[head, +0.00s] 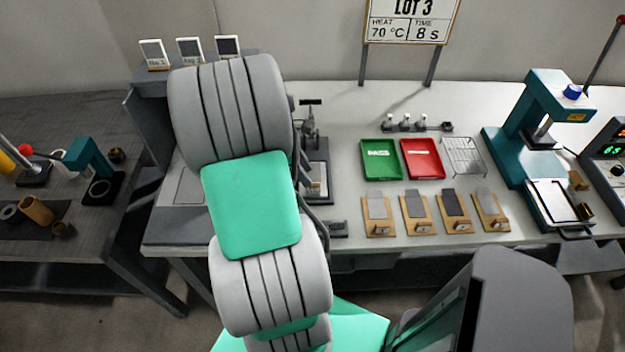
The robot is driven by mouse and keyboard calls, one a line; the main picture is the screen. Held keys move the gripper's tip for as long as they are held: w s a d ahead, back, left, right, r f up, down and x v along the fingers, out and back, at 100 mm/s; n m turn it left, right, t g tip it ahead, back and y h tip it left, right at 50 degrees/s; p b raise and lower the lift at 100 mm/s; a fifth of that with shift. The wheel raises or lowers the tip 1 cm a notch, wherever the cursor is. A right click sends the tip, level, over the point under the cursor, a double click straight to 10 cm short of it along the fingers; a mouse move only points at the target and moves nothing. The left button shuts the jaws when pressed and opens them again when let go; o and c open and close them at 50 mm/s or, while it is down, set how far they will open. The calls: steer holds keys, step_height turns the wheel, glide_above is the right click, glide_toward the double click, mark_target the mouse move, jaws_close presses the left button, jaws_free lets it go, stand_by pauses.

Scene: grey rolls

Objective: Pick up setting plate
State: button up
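I cannot tell for sure which item is the setting plate. Several small flat grey plates sit on wooden stands in a row on the white bench, the leftmost plate (376,207) being light grey and the third plate (453,203) darker. A pale rectangular plate (552,203) also lies at the front of the teal press (540,105) on the right. My arm, with grey ribbed rolls and green covers, rises through the left middle of the view. My gripper does not show; it may be hidden behind the arm.
A green tray (381,160), a red tray (422,159) and a wire rack (463,157) stand behind the wooden stands. A sign (411,20) rises at the back. A dark side table (70,240) with tools is at left. Bare bench lies around the trays.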

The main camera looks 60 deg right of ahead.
mark_target(313, 175)
steer(key=x, duration=0.6)
steer(key=shift+w+f+p, duration=0.2)
steer(key=shift+f+p, duration=0.1)
steer(key=shift+p, duration=0.05)
steer(key=shift+c, duration=0.2)
jaws_close()
stand_by(0.7)
